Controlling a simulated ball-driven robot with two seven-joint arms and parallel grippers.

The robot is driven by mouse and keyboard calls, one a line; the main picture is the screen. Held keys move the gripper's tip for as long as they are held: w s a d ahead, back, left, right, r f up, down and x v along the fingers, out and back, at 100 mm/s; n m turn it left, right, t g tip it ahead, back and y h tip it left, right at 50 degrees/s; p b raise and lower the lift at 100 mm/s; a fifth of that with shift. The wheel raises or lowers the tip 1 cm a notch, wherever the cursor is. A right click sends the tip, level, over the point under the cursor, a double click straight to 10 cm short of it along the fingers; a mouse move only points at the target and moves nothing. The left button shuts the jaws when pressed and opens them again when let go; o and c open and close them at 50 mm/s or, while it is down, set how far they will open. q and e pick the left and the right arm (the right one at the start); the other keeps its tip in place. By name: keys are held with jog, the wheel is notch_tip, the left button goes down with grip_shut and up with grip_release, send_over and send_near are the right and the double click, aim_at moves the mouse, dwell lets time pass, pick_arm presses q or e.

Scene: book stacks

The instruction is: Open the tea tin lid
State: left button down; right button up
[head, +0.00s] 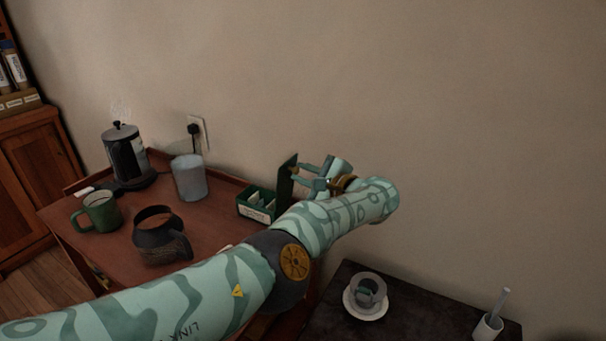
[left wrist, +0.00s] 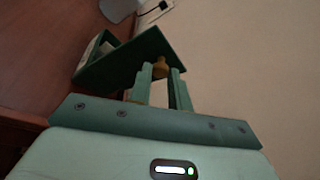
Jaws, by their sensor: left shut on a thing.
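The green tea tin (head: 257,205) sits at the right end of the wooden cabinet top, with pale packets showing inside. Its dark green lid (head: 287,180) stands steeply upright at the tin's right side, so the tin is open. In the left wrist view the lid (left wrist: 125,62) fills the upper left, with a brass knob (left wrist: 161,66) on its face. My left gripper (head: 304,176) is shut on this knob, to the right of the lid. The tin's lower right is partly hidden by my left arm. My right gripper is not in view.
A black knit-covered pot (head: 163,240), a green mug (head: 101,211), a frosted canister (head: 189,178) and a French press (head: 125,155) stand left of the tin. The wall is close behind. A lower dark table (head: 420,315) holds a cup on a saucer (head: 357,309).

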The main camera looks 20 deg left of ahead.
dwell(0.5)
pick_arm(q)
jog(key=c, duration=1.3)
grip_release()
jog(key=shift+w+f, duration=0.1)
jog(key=v, duration=1.2)
